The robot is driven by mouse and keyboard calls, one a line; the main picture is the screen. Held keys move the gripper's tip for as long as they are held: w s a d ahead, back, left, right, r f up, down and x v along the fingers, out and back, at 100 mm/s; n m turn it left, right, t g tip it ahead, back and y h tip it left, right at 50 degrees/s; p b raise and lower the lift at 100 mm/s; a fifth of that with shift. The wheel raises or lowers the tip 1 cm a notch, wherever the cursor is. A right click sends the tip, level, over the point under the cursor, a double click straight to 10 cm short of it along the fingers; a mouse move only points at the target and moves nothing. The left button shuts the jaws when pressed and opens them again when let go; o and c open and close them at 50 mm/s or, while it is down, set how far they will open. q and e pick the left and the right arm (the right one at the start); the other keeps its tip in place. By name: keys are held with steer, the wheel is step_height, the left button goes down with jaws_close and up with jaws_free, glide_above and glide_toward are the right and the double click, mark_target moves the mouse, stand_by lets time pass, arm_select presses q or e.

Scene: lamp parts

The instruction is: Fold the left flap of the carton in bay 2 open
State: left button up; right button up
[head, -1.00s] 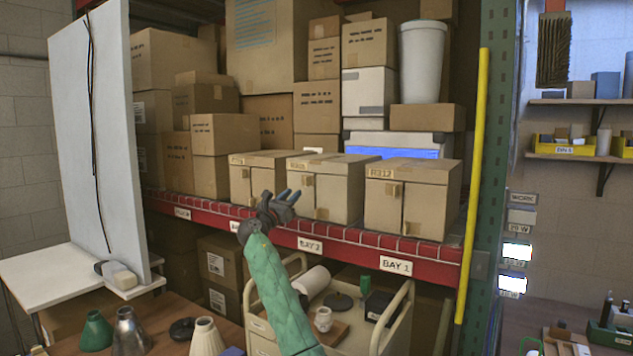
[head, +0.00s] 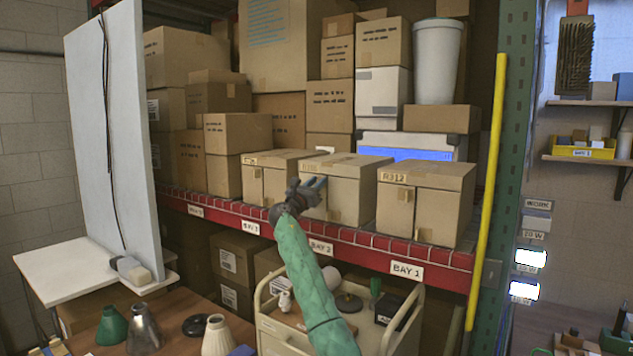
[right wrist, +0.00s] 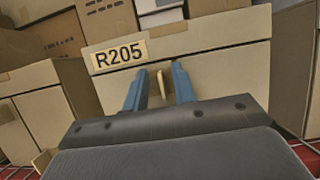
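The carton in bay 2 (head: 355,190), the middle of three on the shelf, stands above the "BAY 2" label (head: 320,247). Its top looks closed, and the right wrist view shows its front with an "R205" label (right wrist: 119,57). My right gripper (head: 315,187) is at the left part of this front, and its arm covers some of it. In the right wrist view the blue fingers (right wrist: 160,80) are apart, with a small upright tan tab (right wrist: 161,84) between them. I cannot tell whether they touch it. My left gripper is not in view.
Closed cartons stand close on both sides, one at left (head: 272,182) and one marked R312 (head: 425,205) at right. Stacked boxes (head: 330,105) fill the shelf behind. A yellow post (head: 487,195) stands at the right. A cart (head: 400,325) stands below the shelf.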

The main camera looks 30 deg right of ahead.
steer(key=shift+d, duration=0.2)
steer(key=shift+a, duration=0.1)
steer(key=shift+c, duration=0.5)
jaws_close()
stand_by(0.8)
